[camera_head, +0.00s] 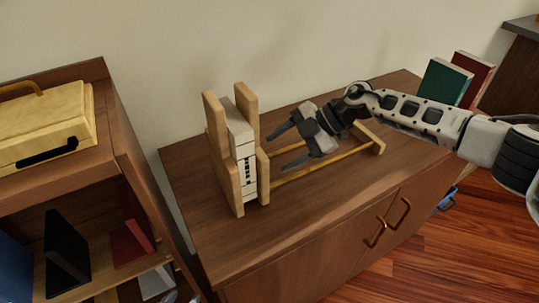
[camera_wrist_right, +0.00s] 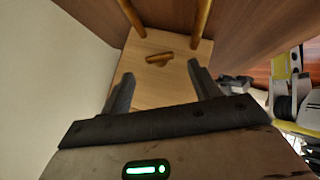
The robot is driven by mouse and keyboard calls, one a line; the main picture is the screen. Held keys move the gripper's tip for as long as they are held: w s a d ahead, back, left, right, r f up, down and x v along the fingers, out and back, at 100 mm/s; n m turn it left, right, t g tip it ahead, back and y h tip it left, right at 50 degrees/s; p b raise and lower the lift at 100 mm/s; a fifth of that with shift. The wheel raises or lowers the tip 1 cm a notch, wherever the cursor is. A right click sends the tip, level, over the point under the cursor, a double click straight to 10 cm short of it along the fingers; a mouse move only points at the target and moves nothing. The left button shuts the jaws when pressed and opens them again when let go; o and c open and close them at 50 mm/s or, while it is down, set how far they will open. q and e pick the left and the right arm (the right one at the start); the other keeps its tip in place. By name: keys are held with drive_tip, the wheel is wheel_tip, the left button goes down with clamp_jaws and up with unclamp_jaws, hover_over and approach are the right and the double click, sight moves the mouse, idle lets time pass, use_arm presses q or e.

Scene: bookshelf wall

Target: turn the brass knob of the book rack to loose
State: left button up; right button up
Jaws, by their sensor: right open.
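The book rack (camera_head: 263,177) stands on the brown cabinet, with pale wooden upright plates at its left and two brass rods running right to a small wooden end block. A white book (camera_head: 243,150) stands upright between the plates. My right gripper (camera_head: 278,149) is open and empty above the rods, its fingers pointing left at the rack's inner plate. In the right wrist view, the brass knob (camera_wrist_right: 159,58) is a short bar on the pale wooden plate (camera_wrist_right: 172,90), lying nearly crosswise. It sits ahead of the open fingers (camera_wrist_right: 162,85), apart from them. The knob is hidden in the head view.
A green book (camera_head: 445,82) and a red book (camera_head: 476,76) stand at the cabinet's far right. A shelf at the left holds a yellow case (camera_head: 45,125) on top and several books below. The cabinet top (camera_head: 225,235) in front of the rack is clear. A wall stands close behind.

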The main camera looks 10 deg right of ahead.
use_arm(q)
drive_tip(key=shift+w+r, duration=0.25)
drive_tip(key=shift+w, duration=0.15)
use_arm(e)
drive_tip(key=shift+x, duration=2.25)
drive_tip(key=shift+c, duration=0.3)
drive_tip(key=c, duration=0.9)
